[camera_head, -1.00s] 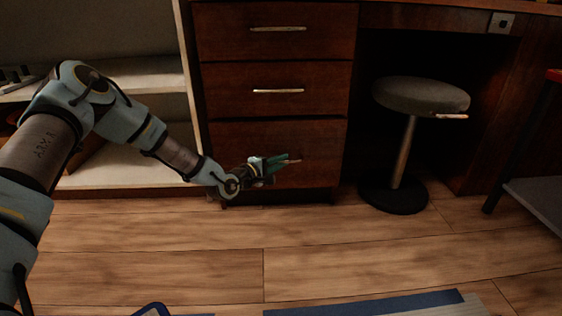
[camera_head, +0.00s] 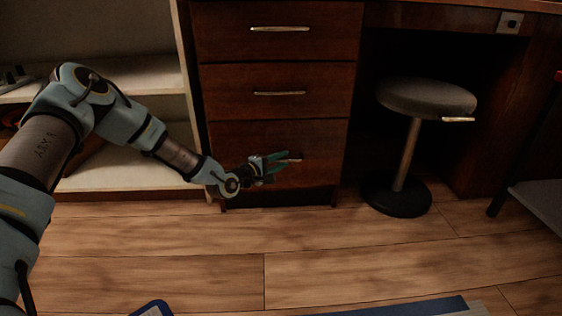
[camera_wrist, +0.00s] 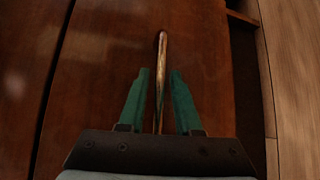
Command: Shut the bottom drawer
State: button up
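The bottom drawer (camera_head: 235,145) is a dark reddish-brown front, low in the cabinet in the head view. It looks nearly flush with the drawers above; I cannot tell whether a small gap remains. Its pale bar handle (camera_wrist: 162,65) shows in the wrist view, running between my fingers. My gripper (camera_head: 281,161) is at the middle of this drawer front and covers most of the handle in the head view. In the wrist view, my gripper's green fingers (camera_wrist: 159,88) are apart, one on each side of the handle, with space between.
Two shut drawers (camera_head: 277,78) sit above. A grey round stool (camera_head: 425,97) stands right of the cabinet, under the desk. An open pale shelf (camera_head: 130,175) is at left. The wooden floor (camera_head: 200,240) in front is clear, with a blue-edged object (camera_head: 430,306) at the bottom.

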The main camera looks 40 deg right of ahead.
jog(key=s+a+r+p, duration=0.1)
jog(key=a+p, duration=0.3)
jog(key=a, duration=0.6)
jog(key=shift+a+r, duration=0.2)
jog(key=shift+a, duration=0.15)
